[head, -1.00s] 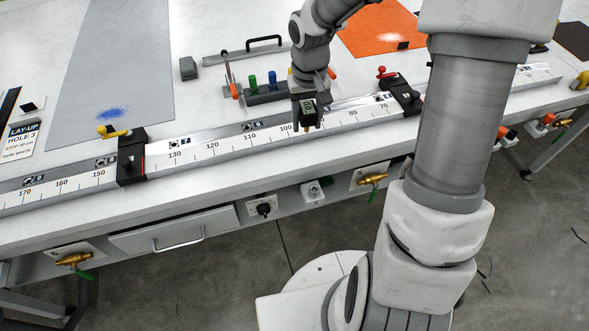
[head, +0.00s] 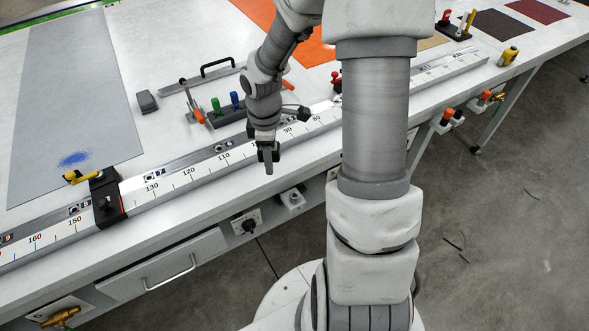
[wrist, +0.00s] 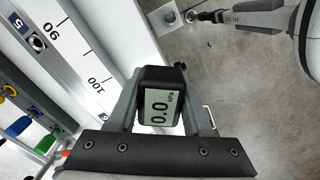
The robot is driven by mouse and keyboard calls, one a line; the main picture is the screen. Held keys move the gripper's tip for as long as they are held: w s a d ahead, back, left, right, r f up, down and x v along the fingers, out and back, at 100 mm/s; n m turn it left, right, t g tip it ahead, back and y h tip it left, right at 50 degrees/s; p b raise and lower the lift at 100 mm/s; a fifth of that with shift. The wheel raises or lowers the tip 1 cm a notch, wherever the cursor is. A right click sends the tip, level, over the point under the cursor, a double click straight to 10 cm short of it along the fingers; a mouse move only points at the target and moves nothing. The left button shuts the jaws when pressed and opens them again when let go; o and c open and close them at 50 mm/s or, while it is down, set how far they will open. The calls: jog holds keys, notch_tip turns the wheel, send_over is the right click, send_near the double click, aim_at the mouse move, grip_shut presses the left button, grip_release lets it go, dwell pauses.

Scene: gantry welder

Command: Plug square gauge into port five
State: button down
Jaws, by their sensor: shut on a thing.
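The square gauge (wrist: 160,98) is a black block with a lit display reading 0.0 kPa. My gripper (wrist: 164,80) is shut on it, one finger on each side. In the head view my gripper (head: 268,152) is over the front side of the ruler rail, pointing down; the gauge there is small and mostly hidden. A pale plate (head: 333,174) on the table's front is mostly hidden behind my arm. The wrist view shows a pale plate with a round fitting (wrist: 171,18), apart from the gauge; its number is unreadable.
The ruler rail (head: 185,182) runs along the table's front, with a black stop (head: 105,197) on it. Below are a drawer (head: 163,265), a black socket (head: 245,223) and a grey socket (head: 292,199). Blue and green tools stand in a rack (head: 225,115).

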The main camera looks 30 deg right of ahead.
jog(key=s+d+f+n, duration=0.3)
jog(key=d+n, duration=0.1)
jog(key=n, duration=0.6)
jog(key=n+b, duration=0.2)
jog(key=b, duration=0.3)
send_over(295, 192)
jog(key=s, duration=0.1)
jog(key=f, duration=0.6)
jog(key=shift+a+f, duration=0.25)
jog(key=shift+a, duration=0.05)
jog(key=shift+f+b, duration=1.35)
jog(key=shift+f, duration=0.4)
jog(key=shift+c, duration=1.2)
grip_release()
jog(key=shift+r, duration=0.1)
jog(key=shift+w, duration=0.1)
jog(key=shift+r, duration=0.25)
notch_tip(295, 192, up, 17)
jog(key=p, duration=0.5)
